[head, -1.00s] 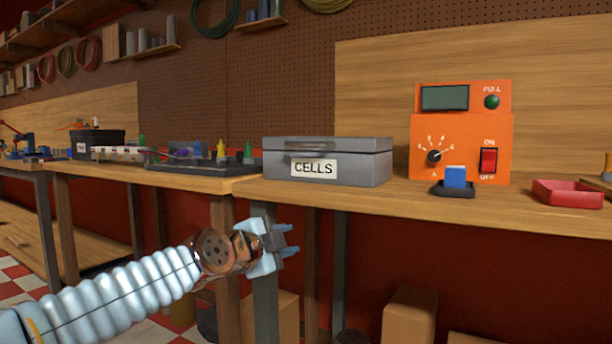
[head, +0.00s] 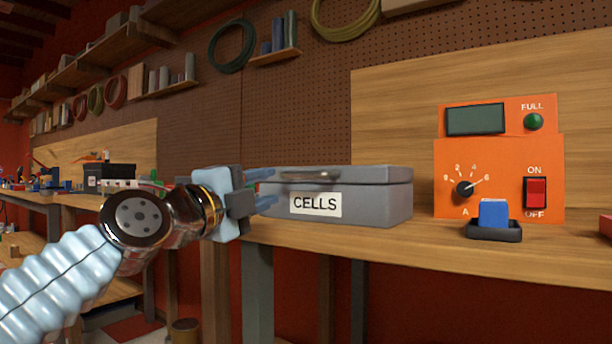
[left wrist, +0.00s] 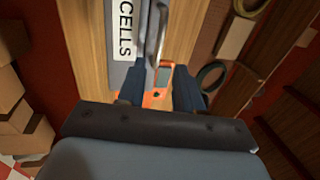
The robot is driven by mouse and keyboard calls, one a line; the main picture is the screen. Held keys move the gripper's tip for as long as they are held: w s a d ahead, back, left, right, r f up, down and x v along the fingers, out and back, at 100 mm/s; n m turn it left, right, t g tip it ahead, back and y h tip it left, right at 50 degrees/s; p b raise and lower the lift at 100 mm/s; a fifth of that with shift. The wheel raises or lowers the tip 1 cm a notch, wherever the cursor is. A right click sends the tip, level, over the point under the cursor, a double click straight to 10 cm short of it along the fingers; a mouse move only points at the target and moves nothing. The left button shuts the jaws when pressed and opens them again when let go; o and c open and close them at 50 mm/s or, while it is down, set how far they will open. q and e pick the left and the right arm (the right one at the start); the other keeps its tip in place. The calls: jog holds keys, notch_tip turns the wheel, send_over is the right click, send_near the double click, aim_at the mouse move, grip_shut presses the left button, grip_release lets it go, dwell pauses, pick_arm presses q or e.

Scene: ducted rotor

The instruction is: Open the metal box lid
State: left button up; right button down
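The grey metal box (head: 385,205) with a CELLS label stands on the wooden bench, its lid (head: 385,174) closed. A metal handle (head: 310,176) runs along the lid's front. My left gripper (head: 268,188) is at the box's left front corner, its two fingers apart and pointing right, one above the other; the handle lies beyond the fingertips. In the left wrist view the box (left wrist: 120,75) and handle (left wrist: 155,30) show ahead of the open fingers (left wrist: 160,88), with nothing held. Whether a fingertip touches the box I cannot tell. My right gripper is not in view.
An orange charger (head: 505,175) with a dial and red switch stands right of the box. A blue block (head: 493,212) sits in a small black holder (head: 494,231) before it. The bench edge (head: 400,244) runs below the box. Free room lies in front of the bench.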

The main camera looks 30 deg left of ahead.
aim_at(300, 176)
pick_arm(q)
jog(key=p+x, duration=0.3)
jog(key=x, duration=0.7)
jog(key=shift+w+r, duration=0.1)
jog(key=shift+w, duration=0.6)
jog(key=shift+d, duration=0.1)
grip_shut()
